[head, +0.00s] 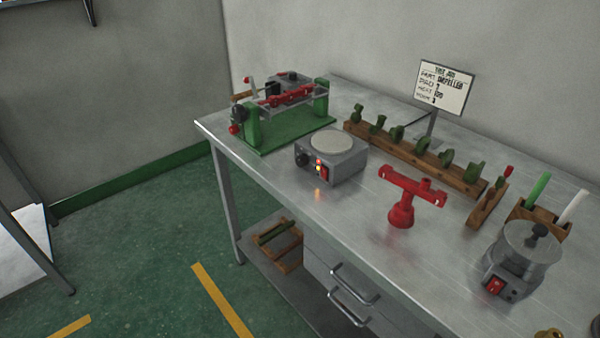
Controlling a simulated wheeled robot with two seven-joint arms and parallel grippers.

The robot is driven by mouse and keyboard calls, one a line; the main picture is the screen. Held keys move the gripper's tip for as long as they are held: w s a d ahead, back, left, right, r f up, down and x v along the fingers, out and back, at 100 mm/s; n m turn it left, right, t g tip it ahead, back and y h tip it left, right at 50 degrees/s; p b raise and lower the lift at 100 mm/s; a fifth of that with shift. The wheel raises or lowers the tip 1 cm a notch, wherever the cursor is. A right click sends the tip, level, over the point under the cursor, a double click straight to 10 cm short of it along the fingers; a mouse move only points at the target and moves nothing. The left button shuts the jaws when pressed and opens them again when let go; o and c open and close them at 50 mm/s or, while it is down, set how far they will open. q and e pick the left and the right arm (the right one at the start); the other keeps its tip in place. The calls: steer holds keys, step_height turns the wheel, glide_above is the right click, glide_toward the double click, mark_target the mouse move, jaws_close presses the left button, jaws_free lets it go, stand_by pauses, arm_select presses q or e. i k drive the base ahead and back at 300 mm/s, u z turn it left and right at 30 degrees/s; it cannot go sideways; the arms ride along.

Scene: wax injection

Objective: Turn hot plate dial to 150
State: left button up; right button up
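The hot plate (345,168) is a grey box with a round pale plate on top, standing on the metal table left of the middle. Its dial (303,159) is a dark knob on the left of the front face. The mark it points at is too small to read. A red switch (322,171) and a small glowing light sit right of the dial. A sign (444,88) on a stand behind carries handwritten lines, one of which seems to be about heat; its number is hard to read. Neither of my grippers is in view.
A green-based machine (292,133) with red parts stands left of the hot plate. A red stand (402,210) is to its right, before a wooden rack (410,150) of green pieces. A lidded pot (515,265) stands at right. The table front before the hot plate is clear.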

mark_target(302, 160)
steer(key=u, duration=3)
steer(key=i, duration=0.1)
steer(key=z, duration=2.2)
steer(key=i, duration=0.8)
steer(key=z, duration=0.35)
